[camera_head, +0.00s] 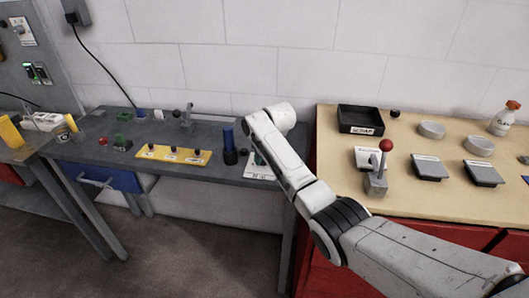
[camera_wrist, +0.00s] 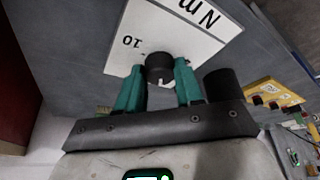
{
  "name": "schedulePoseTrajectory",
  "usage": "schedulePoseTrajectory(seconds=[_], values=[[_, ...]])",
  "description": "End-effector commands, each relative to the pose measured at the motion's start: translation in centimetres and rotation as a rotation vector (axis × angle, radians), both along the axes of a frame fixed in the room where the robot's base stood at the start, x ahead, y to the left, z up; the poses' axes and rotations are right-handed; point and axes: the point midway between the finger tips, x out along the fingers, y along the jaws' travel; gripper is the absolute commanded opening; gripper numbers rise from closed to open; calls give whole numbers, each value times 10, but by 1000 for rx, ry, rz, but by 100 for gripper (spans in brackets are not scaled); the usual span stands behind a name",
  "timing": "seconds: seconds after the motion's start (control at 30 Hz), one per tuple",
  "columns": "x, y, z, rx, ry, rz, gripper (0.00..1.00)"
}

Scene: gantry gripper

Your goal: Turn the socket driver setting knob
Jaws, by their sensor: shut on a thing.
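The setting knob (camera_wrist: 159,66) is a short black cylinder on a white plate (camera_wrist: 178,28) marked "N m" and "10" in the wrist view. My gripper (camera_wrist: 159,74) has its two teal fingers on either side of the knob, shut on it. The plate's lower part also shows in the head view (camera_head: 258,174), at the right end of the grey bench. There my arm hides the knob and most of my gripper.
A blue and black upright cylinder (camera_head: 229,143) stands just left of the plate. A yellow strip with black knobs (camera_head: 173,156) lies further left on the grey bench (camera_head: 90,152). A beige-topped bench (camera_head: 337,176) with a red-balled lever (camera_head: 385,146) stands right.

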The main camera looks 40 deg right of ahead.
Motion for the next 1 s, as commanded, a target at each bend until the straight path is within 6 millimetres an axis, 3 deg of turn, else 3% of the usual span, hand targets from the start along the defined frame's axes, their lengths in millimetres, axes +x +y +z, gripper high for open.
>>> schedulePoseTrajectory(seconds=[1.0], values=[[6,6,-1,0,-4,-891,6]])
